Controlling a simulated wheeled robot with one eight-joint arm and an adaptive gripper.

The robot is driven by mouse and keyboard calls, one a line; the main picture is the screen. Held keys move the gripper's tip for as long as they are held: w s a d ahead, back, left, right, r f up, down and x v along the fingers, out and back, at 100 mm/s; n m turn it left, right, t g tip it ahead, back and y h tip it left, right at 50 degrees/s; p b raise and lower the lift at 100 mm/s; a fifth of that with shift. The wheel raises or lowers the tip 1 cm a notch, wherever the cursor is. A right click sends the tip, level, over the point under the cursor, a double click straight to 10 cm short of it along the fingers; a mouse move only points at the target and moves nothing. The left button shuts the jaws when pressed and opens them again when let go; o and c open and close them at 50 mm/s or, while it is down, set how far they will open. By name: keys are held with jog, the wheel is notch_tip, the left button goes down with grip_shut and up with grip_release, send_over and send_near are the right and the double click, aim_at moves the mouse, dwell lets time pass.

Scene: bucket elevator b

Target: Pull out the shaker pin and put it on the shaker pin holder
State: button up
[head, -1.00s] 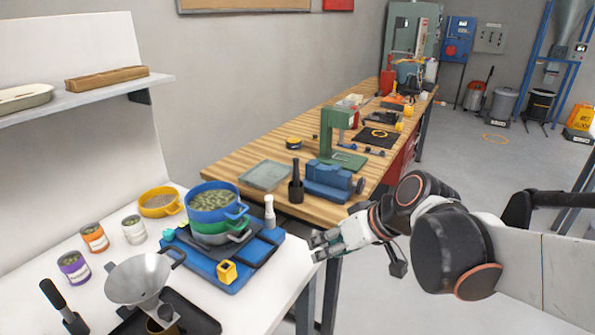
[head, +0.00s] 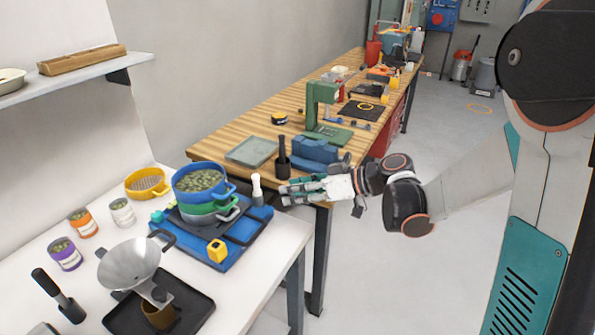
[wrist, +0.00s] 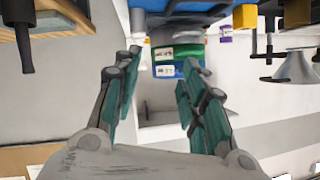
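The shaker is a blue base (head: 220,262) on the white table, bearing a stack of sieves (head: 200,183) in blue, green and grey. A white upright peg (head: 257,188), which looks like the shaker pin, stands at the base's right rear beside the stack. A yellow block (head: 216,250) sits at its front; I cannot tell whether it is the pin holder. My gripper (head: 284,194) is open and empty, right of the peg and apart from it, fingers pointing left. The wrist view looks upside down, with the stack (wrist: 178,60) beyond my spread fingers (wrist: 157,75).
A funnel (head: 133,262), several cans and a yellow sieve (head: 147,184) occupy the white table's left.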

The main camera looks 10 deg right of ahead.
aim_at(256, 177)
jog(key=w+d+f+n+t+y+p, duration=0.1)
jog(key=w+d+f+n+y, duration=0.15)
jog(key=w+n+y, duration=0.2)
jog(key=b+x, duration=0.2)
jog(key=x, duration=1.1)
jog(key=shift+s+a+r+b, duration=0.1)
jog(key=shift+s+b, duration=0.1)
jog(key=shift+b, duration=0.1)
grip_shut()
